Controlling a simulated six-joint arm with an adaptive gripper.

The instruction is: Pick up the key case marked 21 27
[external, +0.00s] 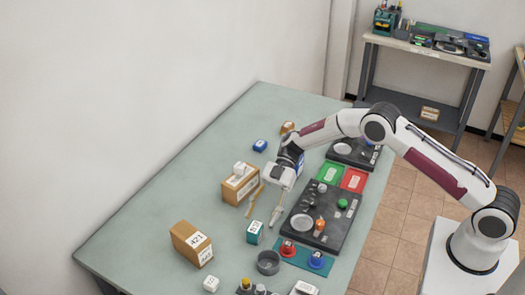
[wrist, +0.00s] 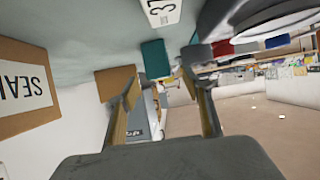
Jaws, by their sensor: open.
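My gripper (external: 277,214) hangs over the table, left of the black tray, in the external view. In the wrist view its two fingers (wrist: 160,88) stand apart with nothing held between them. A teal case (external: 255,232) with a white label stands near the gripper on its lower left. A teal block (wrist: 156,58) shows just beyond the fingertips in the wrist view, below a white label (wrist: 162,12) with partly cut-off digits. I cannot read 21 27 on any case, so I cannot tell which one is so marked.
A brown box (external: 240,184) stands left of the gripper, and another marked 421 (external: 192,243) lower left. The black tray (external: 300,232) with small items lies right. A dark round cup (external: 268,262) stands in front.

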